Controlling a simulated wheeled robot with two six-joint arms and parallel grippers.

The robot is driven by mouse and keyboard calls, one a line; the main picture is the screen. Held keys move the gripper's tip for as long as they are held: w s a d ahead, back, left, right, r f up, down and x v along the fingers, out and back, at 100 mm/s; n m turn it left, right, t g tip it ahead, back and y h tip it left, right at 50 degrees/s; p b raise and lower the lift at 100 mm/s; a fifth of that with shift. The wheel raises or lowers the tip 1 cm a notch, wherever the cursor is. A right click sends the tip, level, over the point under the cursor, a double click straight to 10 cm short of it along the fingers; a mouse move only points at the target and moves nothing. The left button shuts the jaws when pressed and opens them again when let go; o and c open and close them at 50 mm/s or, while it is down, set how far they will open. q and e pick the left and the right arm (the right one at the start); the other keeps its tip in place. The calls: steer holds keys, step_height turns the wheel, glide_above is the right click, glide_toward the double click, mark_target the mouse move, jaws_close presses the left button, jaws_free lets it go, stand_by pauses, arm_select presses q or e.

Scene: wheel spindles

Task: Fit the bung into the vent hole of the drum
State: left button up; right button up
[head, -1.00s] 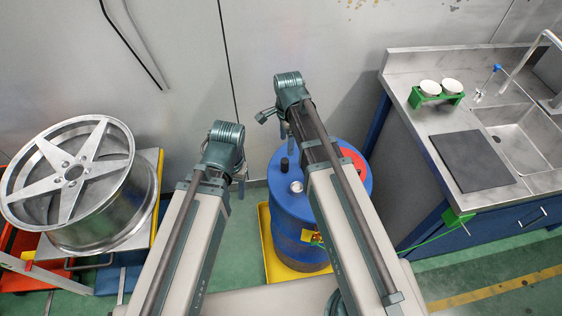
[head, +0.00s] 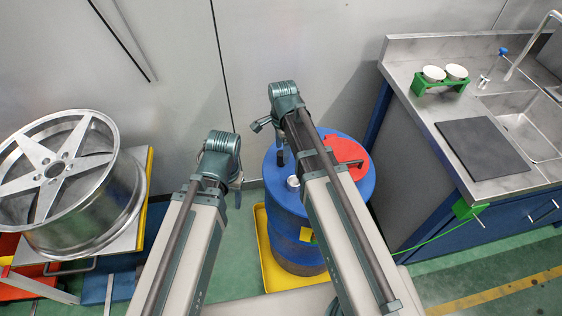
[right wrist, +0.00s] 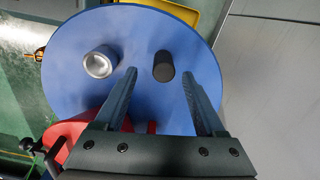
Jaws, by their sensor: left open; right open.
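The blue drum (head: 290,215) stands upright in front of my arms. In the right wrist view its blue top (right wrist: 130,105) carries a black, stubby cylinder, the bung (right wrist: 163,66), and a silvery round fitting (right wrist: 100,62) to its left. I cannot tell whether that fitting is the vent hole. My right gripper (right wrist: 160,71) is open above the drum top, its fingertips on either side of the bung's picture; whether it is level with the bung is unclear. My left gripper (head: 238,192) hangs left of the drum, its fingers mostly hidden by its wrist.
A red part (head: 345,151) lies on the drum top. The drum stands in a yellow tray (head: 264,255). A wheel rim (head: 75,185) is at the left. A sink bench (head: 470,110) with a green cup holder (head: 439,83) is at the right. Green floor shows between.

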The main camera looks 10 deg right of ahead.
mark_target(281, 153)
steer(key=shift+w+a+f+b, duration=0.1)
steer(key=shift+a+f+b, duration=0.05)
steer(key=shift+f+b, duration=1.2)
steer(key=shift+w+a+f+b, duration=0.1)
steer(key=shift+f+b, duration=1.15)
steer(key=shift+f, duration=0.05)
steer(key=shift+r, duration=0.1)
steer(key=shift+c, duration=0.2)
jaws_close()
